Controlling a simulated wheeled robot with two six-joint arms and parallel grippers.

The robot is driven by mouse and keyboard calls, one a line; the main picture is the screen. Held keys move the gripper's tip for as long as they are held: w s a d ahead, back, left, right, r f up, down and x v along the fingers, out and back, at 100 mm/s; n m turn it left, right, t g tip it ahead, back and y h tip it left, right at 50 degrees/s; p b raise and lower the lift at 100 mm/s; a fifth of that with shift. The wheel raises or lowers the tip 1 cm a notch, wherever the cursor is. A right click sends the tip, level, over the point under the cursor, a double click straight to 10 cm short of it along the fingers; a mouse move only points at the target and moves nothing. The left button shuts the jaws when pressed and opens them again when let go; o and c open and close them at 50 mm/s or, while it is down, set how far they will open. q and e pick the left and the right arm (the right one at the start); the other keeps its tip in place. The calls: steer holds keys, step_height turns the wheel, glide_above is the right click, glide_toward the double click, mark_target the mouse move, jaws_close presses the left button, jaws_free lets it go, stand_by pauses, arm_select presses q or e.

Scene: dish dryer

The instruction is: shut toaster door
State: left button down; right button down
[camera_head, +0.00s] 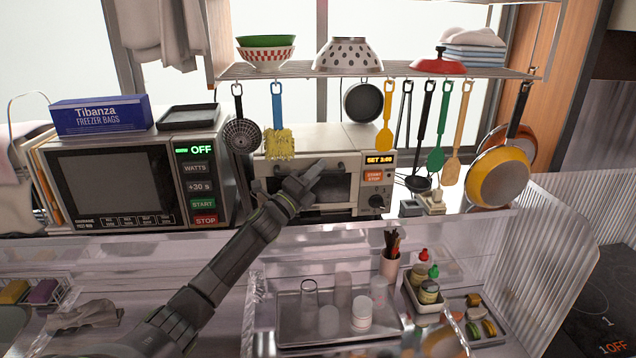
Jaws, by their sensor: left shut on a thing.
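The toaster (374,160) is a beige toaster oven on the counter behind the clear dish dryer, with a lit display reading SET 3:00. Its door (334,194) has a dark window and looks about upright; I cannot tell whether it is fully closed. The door's handle (338,166) runs along the upper part of the door. My left gripper (307,177) reaches up from the lower left in front of the door and is shut at the handle. It hides part of the handle and the window. My right gripper is not in view.
A microwave (111,187) stands left of the toaster. A strainer (241,135), a yellow brush (279,141) and several utensils hang from the shelf (300,70) above. The dish dryer below holds glasses on a tray (290,332) and bottles.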

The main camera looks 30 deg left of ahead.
arm_select(q)
steer(key=shift+w+a+r, duration=0.15)
steer(key=shift+w+a, duration=0.1)
steer(key=shift+w, duration=0.05)
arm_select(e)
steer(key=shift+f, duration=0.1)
arm_select(q)
steer(key=c, duration=1.4)
jaws_free()
steer(key=shift+c, duration=0.2)
steer(key=shift+o, duration=0.2)
steer(key=shift+s, duration=0.1)
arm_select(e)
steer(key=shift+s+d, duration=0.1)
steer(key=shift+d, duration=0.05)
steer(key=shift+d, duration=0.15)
